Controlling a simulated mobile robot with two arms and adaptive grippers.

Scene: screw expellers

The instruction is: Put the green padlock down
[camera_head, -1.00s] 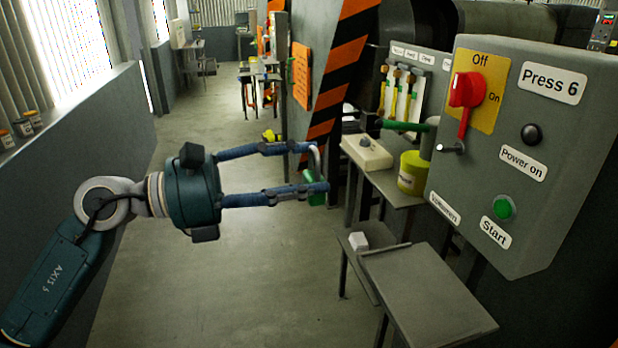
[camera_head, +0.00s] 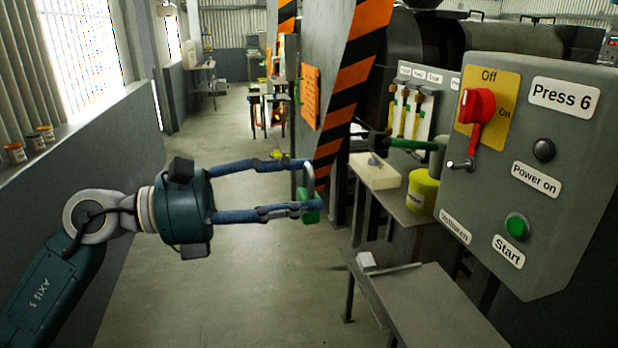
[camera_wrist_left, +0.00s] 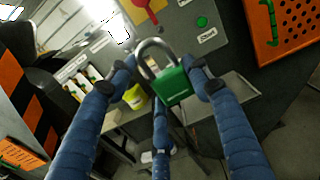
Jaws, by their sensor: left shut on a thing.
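The green padlock (camera_head: 310,206) has a silver shackle and hangs at the fingertips of my left gripper (camera_head: 308,184) in the head view. The gripper is shut on it and holds it in the air, left of the small tables. In the left wrist view the padlock (camera_wrist_left: 174,86) is between the fingers of my left gripper (camera_wrist_left: 160,75), shackle up and slightly tilted. Exactly where the fingers touch it is hard to tell. My right gripper is not in view.
The grey Press 6 control box (camera_head: 550,235), with a red switch handle (camera_head: 477,106), stands at the right. Below it a low grey table (camera_head: 430,310) holds a small white block (camera_head: 366,262). A shelf behind holds a yellow container (camera_head: 423,192). Floor (camera_head: 240,290) below the gripper is clear.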

